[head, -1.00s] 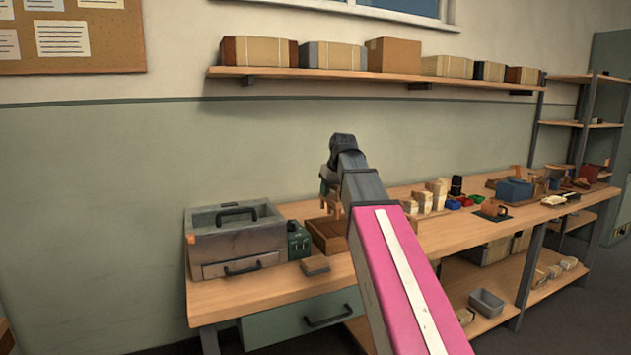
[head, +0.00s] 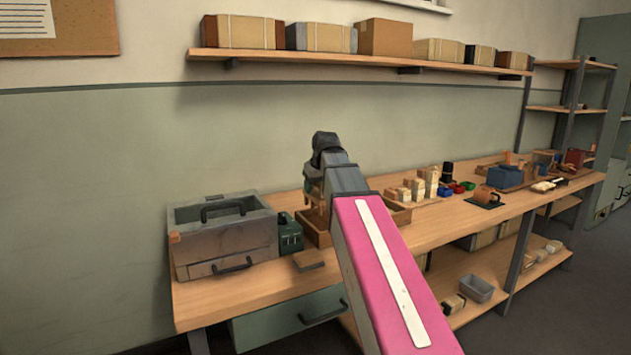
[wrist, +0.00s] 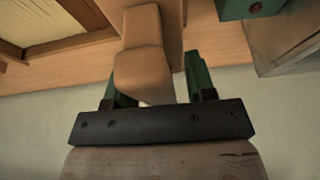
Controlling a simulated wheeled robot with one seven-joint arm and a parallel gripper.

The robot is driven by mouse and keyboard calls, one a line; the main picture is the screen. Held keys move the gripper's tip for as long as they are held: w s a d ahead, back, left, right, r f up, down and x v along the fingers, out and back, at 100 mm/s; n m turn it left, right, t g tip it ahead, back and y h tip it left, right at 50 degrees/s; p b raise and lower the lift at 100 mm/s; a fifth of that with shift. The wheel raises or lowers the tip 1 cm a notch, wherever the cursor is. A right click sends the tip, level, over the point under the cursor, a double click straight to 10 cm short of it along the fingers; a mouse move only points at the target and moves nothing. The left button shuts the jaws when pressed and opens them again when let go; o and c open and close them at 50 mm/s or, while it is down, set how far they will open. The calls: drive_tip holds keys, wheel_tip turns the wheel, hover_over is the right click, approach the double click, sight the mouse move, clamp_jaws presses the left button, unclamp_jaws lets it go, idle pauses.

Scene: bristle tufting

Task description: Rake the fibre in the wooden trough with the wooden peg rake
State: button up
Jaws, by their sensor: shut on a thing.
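My gripper (head: 314,180) is over the bench, its black wrist above it. In the wrist view its two green fingers (wrist: 152,82) are shut on the wooden peg rake (wrist: 147,50), whose pale wood passes between them. In the head view the rake's pegs (head: 317,207) point down above the wooden trough (head: 313,235). My pink arm covers the middle of the trough. A corner of the trough (wrist: 72,43) with yellowish fibre in it shows at top left of the wrist view. I cannot tell whether the pegs touch the fibre.
A grey toolbox (head: 225,240) and a small green box (head: 289,234) stand left of the trough. A small flat block (head: 309,261) lies in front. A shelf (head: 350,62) runs above.

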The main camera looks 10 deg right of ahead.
drive_tip(key=shift+f, duration=4.05)
drive_tip(key=w+d, duration=0.3)
drive_tip(key=d, duration=0.6)
drive_tip(key=w+d, duration=0.3)
drive_tip(key=d, duration=0.6)
drive_tip(key=w+d, duration=0.3)
drive_tip(key=d, duration=0.7)
drive_tip(key=s+a, duration=0.3)
drive_tip(key=a, duration=0.6)
drive_tip(key=s+a, duration=0.3)
drive_tip(key=a, duration=0.6)
drive_tip(key=s+a, duration=0.3)
drive_tip(key=a, duration=0.6)
drive_tip(key=shift+a, duration=0.35)
drive_tip(key=w+d, duration=0.3)
drive_tip(key=d, duration=0.6)
drive_tip(key=w+d, duration=0.3)
drive_tip(key=d, duration=0.6)
drive_tip(key=w+d, duration=0.3)
drive_tip(key=d, duration=0.6)
drive_tip(key=shift+w+d, duration=0.1)
drive_tip(key=shift+d, duration=0.25)
